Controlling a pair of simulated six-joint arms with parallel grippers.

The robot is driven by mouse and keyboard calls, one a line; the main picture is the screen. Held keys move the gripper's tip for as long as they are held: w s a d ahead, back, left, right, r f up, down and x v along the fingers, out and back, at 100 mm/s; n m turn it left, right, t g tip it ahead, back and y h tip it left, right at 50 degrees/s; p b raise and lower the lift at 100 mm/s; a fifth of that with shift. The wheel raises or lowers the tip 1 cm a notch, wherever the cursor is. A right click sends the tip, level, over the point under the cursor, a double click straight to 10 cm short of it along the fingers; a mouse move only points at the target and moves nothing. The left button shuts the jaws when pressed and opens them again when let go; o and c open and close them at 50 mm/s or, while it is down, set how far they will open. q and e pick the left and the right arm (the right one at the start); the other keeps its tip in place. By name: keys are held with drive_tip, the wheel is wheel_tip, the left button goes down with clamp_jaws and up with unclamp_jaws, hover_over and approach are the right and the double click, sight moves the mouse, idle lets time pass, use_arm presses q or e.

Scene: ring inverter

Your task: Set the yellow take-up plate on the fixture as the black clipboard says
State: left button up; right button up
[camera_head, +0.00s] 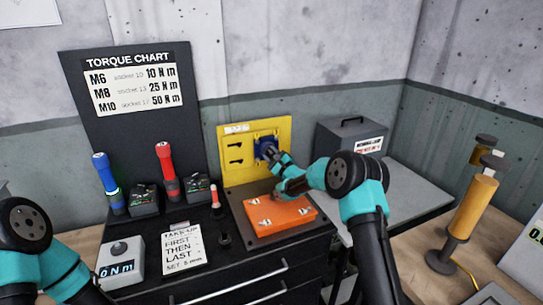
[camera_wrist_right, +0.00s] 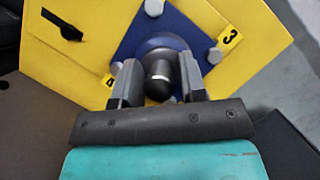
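A yellow plate (camera_head: 236,172) stands upright behind the orange block and bears black marks or slots. A blue diamond-shaped piece (camera_head: 262,142) is on its right half. In the right wrist view the blue piece (camera_wrist_right: 136,47) has a dark knob (camera_wrist_right: 158,82) and light bolt heads at its corners, near labels 3 and 4. My right gripper (camera_wrist_right: 158,85) is open, its fingers either side of the knob with small gaps. It also shows small in the head view (camera_head: 268,152). The black clipboard's sheet (camera_head: 183,248) reads roughly "take-up, first then last, set 5". My left gripper is out of view.
An orange block (camera_head: 278,216) lies under my right arm. A "0 Nm" meter (camera_head: 121,262), a blue-handled tool (camera_head: 106,180) and a red-handled tool (camera_head: 166,168) stand to the left. A torque chart (camera_head: 132,88) is behind. A grey box (camera_head: 350,136) stands right.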

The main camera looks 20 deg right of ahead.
clamp_jaws()
idle(0.3)
drive_tip(key=shift+o, duration=1.5)
unclamp_jaws()
drive_tip(key=shift+s+d, duration=0.1)
drive_tip(key=v, duration=1.2)
drive_tip(key=shift+r, duration=0.1)
